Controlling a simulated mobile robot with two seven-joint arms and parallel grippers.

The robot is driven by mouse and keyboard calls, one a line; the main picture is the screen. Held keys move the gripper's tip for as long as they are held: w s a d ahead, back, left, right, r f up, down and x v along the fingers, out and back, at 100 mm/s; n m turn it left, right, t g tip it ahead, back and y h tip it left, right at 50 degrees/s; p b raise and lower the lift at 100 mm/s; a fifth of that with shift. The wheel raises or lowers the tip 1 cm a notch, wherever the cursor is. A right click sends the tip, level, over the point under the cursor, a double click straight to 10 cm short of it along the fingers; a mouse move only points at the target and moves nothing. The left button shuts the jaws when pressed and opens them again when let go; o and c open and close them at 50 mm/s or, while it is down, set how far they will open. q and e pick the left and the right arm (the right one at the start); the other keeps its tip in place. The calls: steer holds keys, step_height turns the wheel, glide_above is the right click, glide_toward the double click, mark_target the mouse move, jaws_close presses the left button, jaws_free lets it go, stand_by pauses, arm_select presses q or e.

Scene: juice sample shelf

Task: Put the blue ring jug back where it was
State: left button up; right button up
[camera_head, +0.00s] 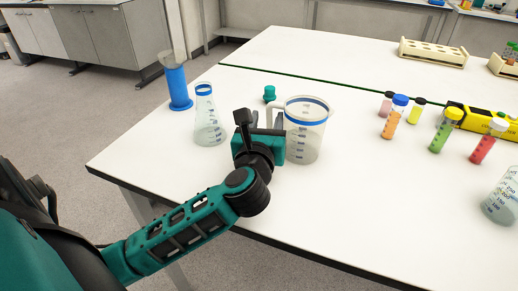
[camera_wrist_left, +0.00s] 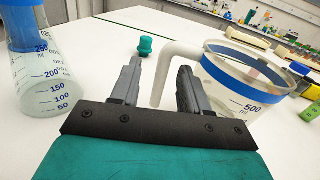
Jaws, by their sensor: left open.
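The blue ring jug (camera_head: 306,140) is a clear beaker-like jug with a blue band below its rim and a pale handle on its left. It stands upright on the white table (camera_head: 210,185). In the left wrist view the jug (camera_wrist_left: 240,88) is at the right, and its handle shows between my fingers. My left gripper (camera_head: 259,122) is open beside the jug's handle side. In the left wrist view its two fingers (camera_wrist_left: 160,78) are apart; I cannot tell if either touches the handle. My right gripper is not in view.
A blue-ringed flask (camera_head: 208,128) and a blue cylinder (camera_head: 176,85) stand left of my gripper. A small green stopper (camera_head: 269,93) is behind it. Several capped tubes, a yellow device (camera_head: 480,118) and another graduated vessel (camera_head: 501,198) are at right. The front middle is clear.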

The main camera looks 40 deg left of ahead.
arm_select(q)
steer(key=b+v, duration=0.1)
steer(key=v, duration=0.9)
steer(key=shift+s+d+f, duration=0.15)
steer(key=shift+s+d, duration=0.05)
steer(key=shift+s, duration=0.15)
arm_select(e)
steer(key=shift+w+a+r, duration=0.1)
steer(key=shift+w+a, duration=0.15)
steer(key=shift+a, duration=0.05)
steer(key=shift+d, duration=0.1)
